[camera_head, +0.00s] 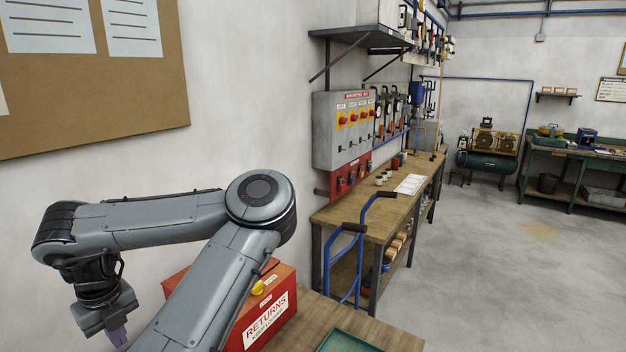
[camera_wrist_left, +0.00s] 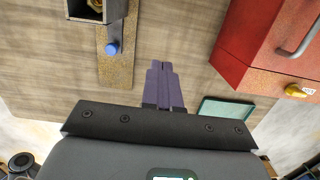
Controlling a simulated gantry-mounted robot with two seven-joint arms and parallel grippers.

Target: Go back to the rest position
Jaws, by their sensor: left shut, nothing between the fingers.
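My left gripper (camera_head: 118,336) hangs at the lower left of the head view, pointing down, to the left of the red returns box. In the left wrist view its purple fingers (camera_wrist_left: 165,85) are together, with nothing between them, above a wooden bench top (camera_wrist_left: 185,40). My left arm crosses in front of the red returns box (camera_head: 270,315) and hides part of it. My right gripper is in neither view.
The red box with its yellow knob also shows in the left wrist view (camera_wrist_left: 262,50). A green tray (camera_head: 345,342) lies on the bench. A blue hand truck (camera_head: 345,262) stands beyond, before a workbench (camera_head: 400,215). The floor at right is clear.

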